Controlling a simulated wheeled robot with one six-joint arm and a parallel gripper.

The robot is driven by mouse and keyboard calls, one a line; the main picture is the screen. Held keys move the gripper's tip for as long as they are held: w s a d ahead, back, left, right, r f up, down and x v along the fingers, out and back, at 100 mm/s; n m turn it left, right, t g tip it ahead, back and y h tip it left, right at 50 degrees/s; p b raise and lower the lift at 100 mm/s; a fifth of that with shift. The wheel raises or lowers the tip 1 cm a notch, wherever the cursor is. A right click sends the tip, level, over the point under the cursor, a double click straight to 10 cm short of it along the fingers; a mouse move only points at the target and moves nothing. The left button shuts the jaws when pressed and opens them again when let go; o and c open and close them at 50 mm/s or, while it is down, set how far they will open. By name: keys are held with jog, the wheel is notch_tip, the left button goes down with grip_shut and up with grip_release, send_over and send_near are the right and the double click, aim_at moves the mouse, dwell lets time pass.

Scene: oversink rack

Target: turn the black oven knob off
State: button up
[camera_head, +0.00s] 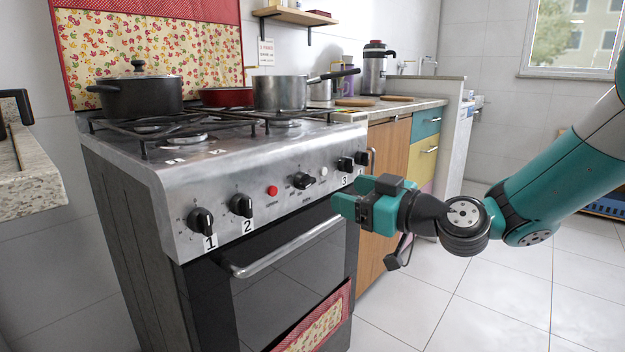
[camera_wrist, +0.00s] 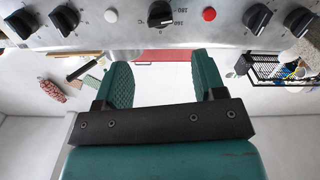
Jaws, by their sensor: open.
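The black oven knob (camera_head: 303,181) is on the steel front panel of the stove, between a red button and a white button. In the wrist view the oven knob (camera_wrist: 160,13) is at the top middle, with temperature numbers printed beside it. Its exact setting is not readable. My gripper (camera_head: 338,205) is in front of the panel, to the right of and slightly below the knob in the head view. In the wrist view my gripper (camera_wrist: 162,62) is open and empty, its teal fingers apart, and the knob shows beyond the gap, not touched.
Other black knobs sit left (camera_head: 201,220) and right (camera_head: 345,164) on the panel. A red button (camera_head: 272,191) and white button (camera_head: 324,171) flank the oven knob. The oven door handle (camera_head: 285,250) runs below. Pots stand on the stove top; open floor lies at right.

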aim_at(311, 181)
jog(key=x, duration=0.9)
jog(key=shift+w+a+p, duration=0.2)
jog(key=shift+a+p, duration=0.1)
jog(key=c, duration=0.9)
